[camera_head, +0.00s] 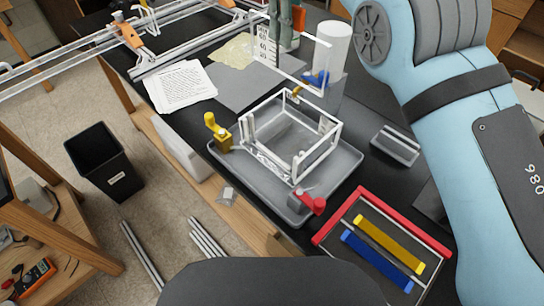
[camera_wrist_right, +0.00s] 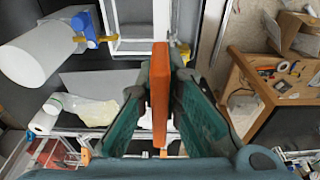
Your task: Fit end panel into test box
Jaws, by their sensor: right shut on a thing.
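The test box (camera_head: 247,140) is an open frame with white edges and a grey floor, standing in a grey tray (camera_head: 345,165) in the head view. The end panel (camera_head: 327,67) appears as a clear pane with white edges, upright behind the box and apart from it. My right gripper (camera_head: 288,22) is at the pane's upper side, near the top edge of the head view. In the right wrist view its green fingers (camera_wrist_right: 160,95) are shut on an orange bar (camera_wrist_right: 160,80), which seems to be the panel's grip. My left gripper is not in view.
A yellow clamp (camera_head: 221,138), a blue clamp (camera_head: 317,78) and a red clamp (camera_head: 312,203) surround the box. A white cylinder (camera_head: 332,45) stands behind at right. A red-edged tray (camera_head: 405,212) holds yellow and blue bars. Papers (camera_head: 180,88) lie at left.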

